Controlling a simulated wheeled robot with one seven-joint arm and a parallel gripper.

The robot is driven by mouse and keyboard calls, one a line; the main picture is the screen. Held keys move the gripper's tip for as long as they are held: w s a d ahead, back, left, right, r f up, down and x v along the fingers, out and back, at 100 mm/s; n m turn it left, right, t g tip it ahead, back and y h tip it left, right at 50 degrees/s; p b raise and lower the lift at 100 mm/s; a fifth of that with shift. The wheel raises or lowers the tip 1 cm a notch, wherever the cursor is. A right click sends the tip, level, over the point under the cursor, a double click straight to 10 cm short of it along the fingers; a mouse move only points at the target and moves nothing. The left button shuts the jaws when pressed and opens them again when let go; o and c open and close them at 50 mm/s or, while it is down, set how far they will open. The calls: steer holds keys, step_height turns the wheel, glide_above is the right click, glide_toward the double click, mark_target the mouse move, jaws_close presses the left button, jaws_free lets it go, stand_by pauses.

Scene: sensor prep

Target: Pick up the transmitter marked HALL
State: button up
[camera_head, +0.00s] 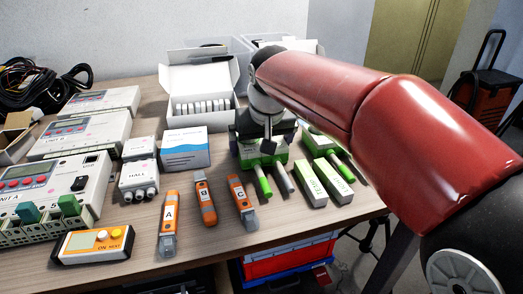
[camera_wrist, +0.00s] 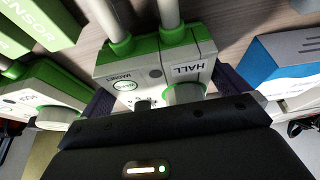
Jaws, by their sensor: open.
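The transmitter marked HALL (camera_wrist: 150,72) is a white and green box with two pale probes, its label readable in the wrist view. In the head view this transmitter (camera_head: 247,156) lies under my gripper (camera_head: 266,138), partly hidden by it. My gripper (camera_wrist: 165,92) is open, with a dark finger at each side of the transmitter's body. Whether the fingers touch it I cannot tell. A second white and green transmitter (camera_head: 313,145) stands just to the right; it also shows at the left of the wrist view (camera_wrist: 42,92).
Green and white sensor boxes (camera_head: 308,183) lie to the right front. A blue and white carton (camera_head: 184,149) stands to the left, beside a grey box also marked HALL (camera_head: 138,178). Orange tools (camera_head: 205,202) lie in front. An open white box (camera_head: 200,86) stands behind.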

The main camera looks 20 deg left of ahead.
steer(key=c, duration=0.8)
steer(key=shift+r, duration=0.1)
steer(key=shift+c, duration=0.2)
